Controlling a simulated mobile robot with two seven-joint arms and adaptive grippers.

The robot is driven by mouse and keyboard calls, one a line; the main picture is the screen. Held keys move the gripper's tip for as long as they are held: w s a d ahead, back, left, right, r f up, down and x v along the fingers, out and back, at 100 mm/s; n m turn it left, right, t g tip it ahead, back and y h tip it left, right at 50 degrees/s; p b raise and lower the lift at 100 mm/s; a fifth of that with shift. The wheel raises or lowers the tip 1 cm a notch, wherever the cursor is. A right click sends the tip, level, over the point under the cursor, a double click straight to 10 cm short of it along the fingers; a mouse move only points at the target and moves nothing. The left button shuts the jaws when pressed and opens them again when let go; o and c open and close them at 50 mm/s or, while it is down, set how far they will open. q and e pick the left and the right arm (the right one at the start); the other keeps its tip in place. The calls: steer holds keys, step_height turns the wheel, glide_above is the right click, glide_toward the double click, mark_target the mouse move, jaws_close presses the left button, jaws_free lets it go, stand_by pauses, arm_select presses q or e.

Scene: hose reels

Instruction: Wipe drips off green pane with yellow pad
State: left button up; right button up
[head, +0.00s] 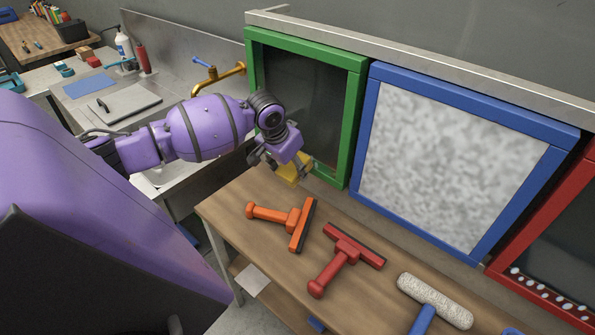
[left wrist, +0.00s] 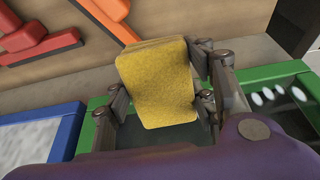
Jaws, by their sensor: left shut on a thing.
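The green-framed pane (head: 306,97) stands upright behind the bench, its glass dark. My left gripper (head: 285,166) is shut on the yellow pad (head: 291,173), low in front of this pane. In the left wrist view the pad (left wrist: 157,82) sits between the fingers of the gripper (left wrist: 160,92), above the green frame (left wrist: 100,135). White drips (left wrist: 278,95) show on the dark glass to the right of the pad there. In the head view my arm and gripper hide part of the pane's lower left. I cannot tell whether the pad touches the glass.
An orange squeegee (head: 291,222), a red squeegee (head: 345,256) and a white roller (head: 435,300) lie on the wooden bench (head: 237,206). A blue-framed frosted pane (head: 450,160) and a red-framed pane with white dots (head: 545,290) stand to the right. A brass tap (head: 220,76) is behind my arm.

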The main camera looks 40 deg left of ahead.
arm_select(q)
steer(key=shift+w+a+r, duration=0.1)
steer(key=shift+w+a, duration=0.05)
steer(key=shift+a, duration=0.65)
steer(key=shift+w+a+r, duration=0.1)
steer(key=shift+a, duration=0.65)
steer(key=a+b, duration=0.1)
steer(key=a, duration=1.3)
steer(key=shift+w+a, duration=0.4)
steer(key=shift+w, duration=0.05)
arm_select(e)
steer(key=shift+s+f+g, duration=0.3)
steer(key=shift+s+f, duration=0.8)
steer(key=shift+f, duration=0.1)
arm_select(q)
steer(key=shift+f, duration=0.1)
arm_select(e)
steer(key=shift+w+r, duration=0.1)
arm_select(q)
steer(key=s+p, duration=0.1)
steer(key=s, duration=0.6)
steer(key=shift+a, duration=0.3)
arm_select(e)
steer(key=shift+w+r, duration=1.1)
steer(key=shift+r, duration=0.1)
